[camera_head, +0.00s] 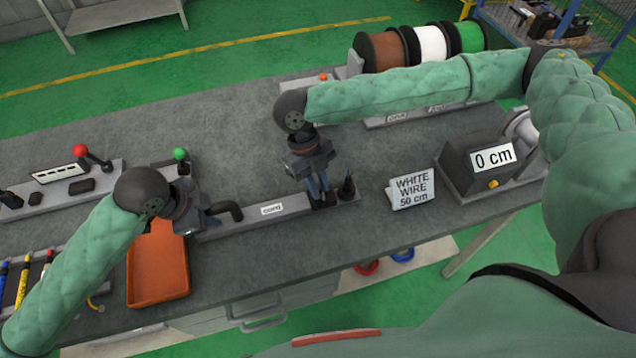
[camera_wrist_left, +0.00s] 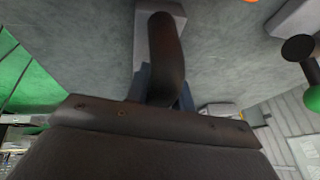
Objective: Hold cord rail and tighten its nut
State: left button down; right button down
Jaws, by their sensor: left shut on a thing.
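The cord rail (camera_head: 258,218) is a long grey bar with a white label, lying on the grey workbench. A black curved handle (camera_head: 231,208) rises at its left end. My left gripper (camera_head: 208,219) is shut on this handle. In the left wrist view, the dark handle (camera_wrist_left: 164,50) stands between the blue fingers, partly hidden by the gripper body. My right gripper (camera_head: 318,192) points down at the rail's right end, its blue fingers over a small black part (camera_head: 323,202). The nut cannot be made out there, and whether the fingers are closed is unclear.
A black pointed part (camera_head: 347,186) stands just right of my right gripper. A "WHITE WIRE 50 cm" sign (camera_head: 411,190) and a "0 cm" box (camera_head: 480,165) are further right. An orange tray (camera_head: 158,275) lies below my left gripper. Wire spools (camera_head: 428,44) stand behind.

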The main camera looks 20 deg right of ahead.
jog(key=shift+m+y, duration=0.3)
jog(key=shift+m, duration=0.2)
dwell(0.3)
jog(key=shift+d+m+y, duration=0.1)
jog(key=shift+m+y, duration=0.35)
jog(key=shift+m, duration=0.8)
jog(key=shift+d+m+y, duration=0.1)
jog(key=shift+m+y, duration=0.35)
jog(key=shift+m, duration=0.8)
jog(key=c, duration=1.3)
grip_release()
jog(key=shift+c, duration=0.2)
jog(key=shift+w+r, duration=0.1)
jog(key=v, duration=1.1)
jog(key=shift+w+r, duration=0.3)
jog(key=shift+d, duration=0.1)
